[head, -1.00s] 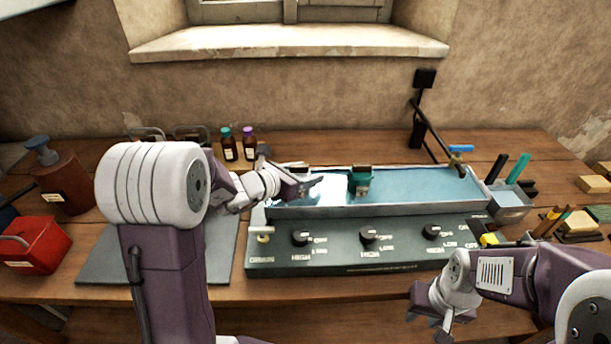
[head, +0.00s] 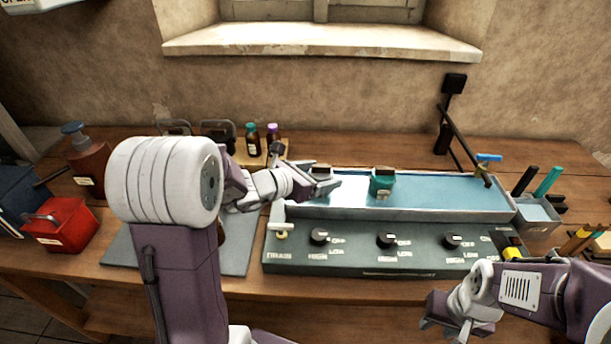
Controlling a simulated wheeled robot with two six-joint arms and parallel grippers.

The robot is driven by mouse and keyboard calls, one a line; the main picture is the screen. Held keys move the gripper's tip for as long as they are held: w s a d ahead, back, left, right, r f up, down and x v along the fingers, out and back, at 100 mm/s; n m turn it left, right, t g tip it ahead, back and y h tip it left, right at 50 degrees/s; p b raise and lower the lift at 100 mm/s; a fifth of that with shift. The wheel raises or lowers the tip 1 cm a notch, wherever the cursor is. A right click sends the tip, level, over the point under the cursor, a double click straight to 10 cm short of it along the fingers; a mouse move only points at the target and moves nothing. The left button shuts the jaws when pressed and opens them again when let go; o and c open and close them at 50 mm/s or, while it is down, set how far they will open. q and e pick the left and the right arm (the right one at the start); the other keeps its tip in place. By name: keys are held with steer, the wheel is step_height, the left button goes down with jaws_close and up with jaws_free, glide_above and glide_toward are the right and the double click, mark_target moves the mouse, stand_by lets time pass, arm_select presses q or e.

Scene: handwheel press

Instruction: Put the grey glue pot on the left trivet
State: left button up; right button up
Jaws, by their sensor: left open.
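A pot with a brown top (head: 321,167), seemingly the grey glue pot, stands at the left end of the water trough (head: 440,211). It is mostly hidden behind my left gripper (head: 324,186). The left gripper is open, its fingers at the pot; I cannot tell whether they touch it. A teal pot (head: 382,185) with a brown top stands in the trough to the right. My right gripper (head: 444,328) is low at the front right, apparently open and empty. I cannot clearly make out the left trivet; my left arm covers part of the bench there.
A grey mat (head: 237,257) lies left of the knobbed control panel (head: 350,262). Small bottles (head: 253,140), a red box (head: 62,226) and a brown pump bottle (head: 88,163) stand at the left. A black post (head: 444,130) stands behind the trough, a tool cup (head: 537,214) at its right.

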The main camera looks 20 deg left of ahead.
arm_select(q)
steer(key=p+v, duration=0.1)
steer(key=v, duration=0.8)
steer(key=shift+s, duration=0.15)
